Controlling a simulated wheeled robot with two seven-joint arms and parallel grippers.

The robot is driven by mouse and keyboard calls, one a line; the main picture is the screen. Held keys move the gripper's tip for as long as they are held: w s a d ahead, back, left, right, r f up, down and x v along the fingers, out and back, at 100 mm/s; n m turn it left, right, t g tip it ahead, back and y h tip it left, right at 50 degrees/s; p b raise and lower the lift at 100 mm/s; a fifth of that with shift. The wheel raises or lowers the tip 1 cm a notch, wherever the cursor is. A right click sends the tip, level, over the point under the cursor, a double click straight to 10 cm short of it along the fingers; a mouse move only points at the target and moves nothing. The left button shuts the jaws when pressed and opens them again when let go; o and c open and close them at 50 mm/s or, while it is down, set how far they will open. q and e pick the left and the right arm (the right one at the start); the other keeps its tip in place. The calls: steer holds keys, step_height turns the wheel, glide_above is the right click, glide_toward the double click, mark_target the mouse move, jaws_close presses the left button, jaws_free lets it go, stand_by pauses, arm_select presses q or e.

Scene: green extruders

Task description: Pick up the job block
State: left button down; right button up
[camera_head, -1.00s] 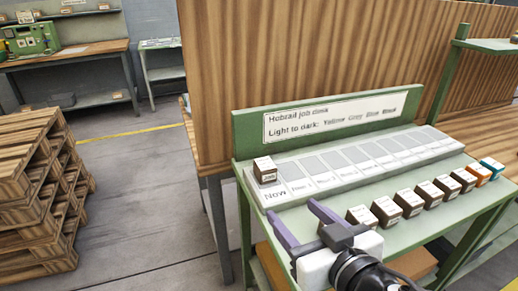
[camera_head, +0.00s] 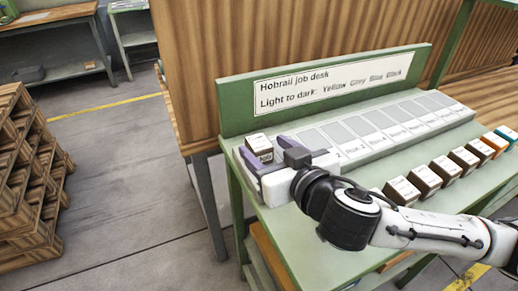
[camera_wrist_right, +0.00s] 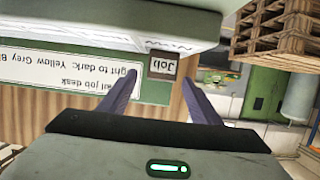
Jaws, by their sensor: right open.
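The job block (camera_head: 259,148), a small brown cube with a white label on top, sits at the left end of the pale slotted rack (camera_head: 345,152). In the right wrist view the job block (camera_wrist_right: 163,67) shows its "Job" label upside down, between and beyond the fingertips. My right gripper (camera_head: 262,145) is open, its two purple fingers pointing at the block from the front. From the head its fingertips appear on either side of the block; contact is not clear. My left gripper is out of view.
Several brown blocks (camera_head: 425,180), an orange one (camera_head: 495,144) and a teal one (camera_head: 507,134) stand in a row on the green desk (camera_head: 310,245). A sign board (camera_head: 330,85) rises behind the rack. Wooden pallets (camera_head: 25,180) are stacked on the floor at left.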

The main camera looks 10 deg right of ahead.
mark_target(262, 147)
steer(key=shift+x, duration=2)
steer(key=shift+s, duration=0.1)
steer(key=c, duration=1.2)
